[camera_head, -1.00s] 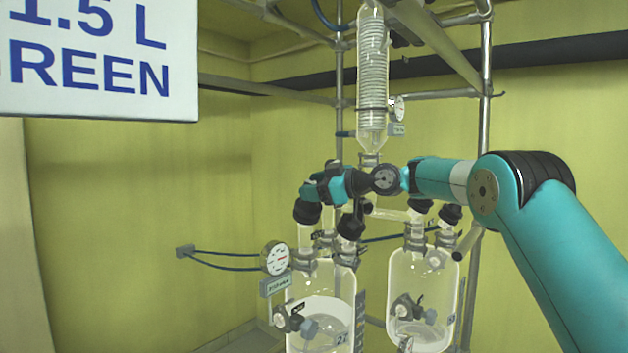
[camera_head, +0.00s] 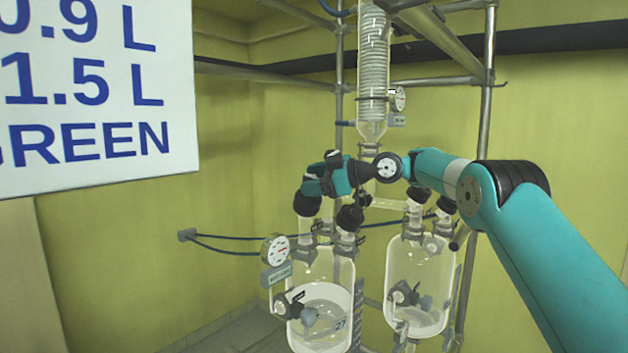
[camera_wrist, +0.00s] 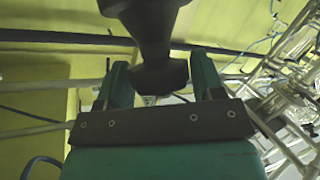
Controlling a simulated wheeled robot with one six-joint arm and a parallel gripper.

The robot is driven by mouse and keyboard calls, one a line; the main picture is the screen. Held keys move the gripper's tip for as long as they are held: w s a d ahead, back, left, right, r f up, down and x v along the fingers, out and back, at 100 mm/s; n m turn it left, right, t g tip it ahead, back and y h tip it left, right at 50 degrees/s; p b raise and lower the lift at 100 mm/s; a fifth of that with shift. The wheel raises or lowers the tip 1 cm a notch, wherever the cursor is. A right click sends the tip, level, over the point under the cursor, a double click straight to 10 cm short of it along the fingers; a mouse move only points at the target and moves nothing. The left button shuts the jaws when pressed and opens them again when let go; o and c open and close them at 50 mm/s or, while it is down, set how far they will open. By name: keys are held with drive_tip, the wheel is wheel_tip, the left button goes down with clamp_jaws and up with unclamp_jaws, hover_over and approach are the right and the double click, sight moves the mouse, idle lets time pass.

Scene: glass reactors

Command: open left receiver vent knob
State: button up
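The left receiver (camera_head: 318,275) is a clear glass vessel holding pale contents, marked 27. Black caps and fittings stand on its necks, one at the left (camera_head: 306,206) and one at the right (camera_head: 350,218). My gripper (camera_head: 318,184) is right above the left neck, reaching in from the right. In the wrist view, a black waisted knob (camera_wrist: 158,75) sits between the two teal fingers of my gripper (camera_wrist: 162,80).
A second glass receiver (camera_head: 418,290) stands to the right. A coiled glass condenser (camera_head: 373,70) rises behind my wrist. A round gauge (camera_head: 275,250) is left of the left receiver. Metal frame poles (camera_head: 487,120) stand close by. A sign (camera_head: 95,90) hangs at upper left.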

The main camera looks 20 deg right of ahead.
drive_tip(key=shift+o, duration=1.1)
drive_tip(key=v, duration=1.7)
drive_tip(key=shift+d+r, duration=0.15)
drive_tip(key=shift+d, duration=0.05)
